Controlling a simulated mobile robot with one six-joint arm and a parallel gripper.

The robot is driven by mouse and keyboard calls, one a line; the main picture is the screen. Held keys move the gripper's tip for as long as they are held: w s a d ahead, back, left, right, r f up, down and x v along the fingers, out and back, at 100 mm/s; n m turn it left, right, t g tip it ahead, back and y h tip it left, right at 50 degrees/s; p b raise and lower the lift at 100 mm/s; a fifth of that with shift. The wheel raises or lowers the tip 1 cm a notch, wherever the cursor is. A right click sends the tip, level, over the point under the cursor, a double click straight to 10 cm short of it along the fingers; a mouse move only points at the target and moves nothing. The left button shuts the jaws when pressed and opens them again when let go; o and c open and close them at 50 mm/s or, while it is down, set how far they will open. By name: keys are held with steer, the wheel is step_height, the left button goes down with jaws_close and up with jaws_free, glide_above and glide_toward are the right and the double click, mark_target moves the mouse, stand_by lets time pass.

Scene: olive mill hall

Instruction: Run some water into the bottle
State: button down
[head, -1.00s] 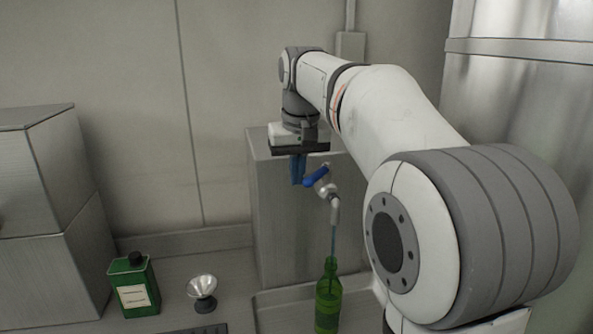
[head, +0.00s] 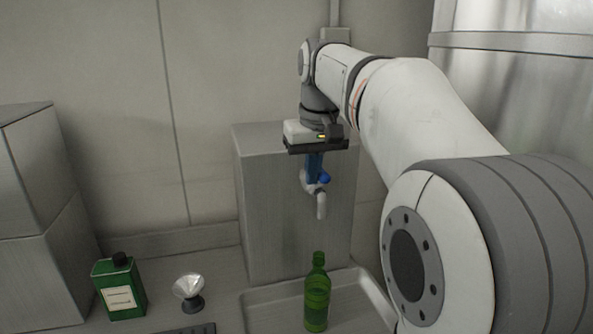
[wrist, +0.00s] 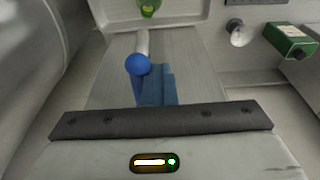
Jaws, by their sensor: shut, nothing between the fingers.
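The green glass bottle (head: 317,300) stands upright in the shallow metal tray, below the tap spout (head: 321,205). Its mouth also shows at the top of the wrist view (wrist: 149,8). No water stream shows between spout and bottle. The level inside is hard to tell. The tap's blue lever knob (head: 324,178) sits close to my gripper; in the wrist view the knob (wrist: 137,64) is beside the blue fingers. My gripper (head: 313,172) points down at the tap, shut and empty. Whether its fingers touch the lever I cannot tell.
A metal block (head: 280,220) stands behind the tap. The tray (head: 270,296) has a raised rim. On the counter at left are a green can (head: 120,288) with a black cap and a small funnel (head: 188,288) on a dark stand. Counter between funnel and tray is free.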

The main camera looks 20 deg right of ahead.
mark_target(323, 173)
steer(key=shift+s+d, duration=0.2)
steer(key=shift+d, duration=0.35)
steer(key=r+p, duration=0.1)
steer(key=r, duration=0.1)
steer(key=r+p, duration=0.1)
steer(key=p, duration=0.1)
steer(key=r+p, duration=0.2)
steer(key=shift+s+d+r, duration=0.2)
steer(key=shift+d+r, duration=0.15)
steer(key=shift+d, duration=0.05)
steer(key=shift+a+r+p, duration=0.1)
steer(key=shift+r+p, duration=0.2)
steer(key=shift+p, duration=0.1)
steer(key=shift+w+a+f, duration=0.15)
steer(key=shift+w+a, duration=0.05)
steer(key=shift+a, duration=0.05)
steer(key=shift+s+d, duration=0.1)
steer(key=shift+f, duration=0.1)
